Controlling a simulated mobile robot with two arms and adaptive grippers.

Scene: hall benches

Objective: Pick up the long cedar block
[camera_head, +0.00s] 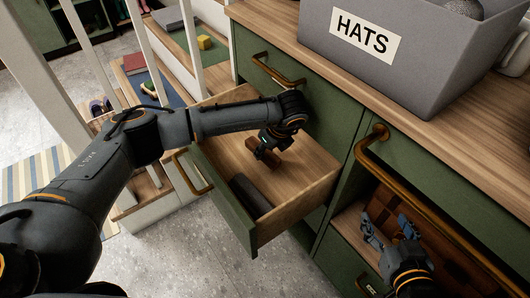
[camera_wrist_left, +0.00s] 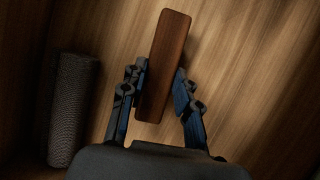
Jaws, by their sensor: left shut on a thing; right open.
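A long reddish-brown wooden block, the cedar block (camera_wrist_left: 168,50), is between the two fingers of my left gripper (camera_wrist_left: 160,85) in the left wrist view. The fingers are shut on its near half, and its far end sticks out beyond them. In the head view my left gripper (camera_head: 272,140) reaches down into the open drawer (camera_head: 298,198), with part of the block (camera_head: 261,153) showing under it. I cannot tell whether the block touches the drawer floor. My right gripper (camera_head: 388,236) is open at the lower right, by another opening in the green cabinet.
A dark textured cylinder (camera_head: 250,194) lies in the same drawer, left of the block in the wrist view (camera_wrist_left: 73,110). A grey HATS bin (camera_head: 420,70) stands on the counter. A bronze handle (camera_head: 372,140) is near my right arm. White railings (camera_head: 190,45) stand on the left.

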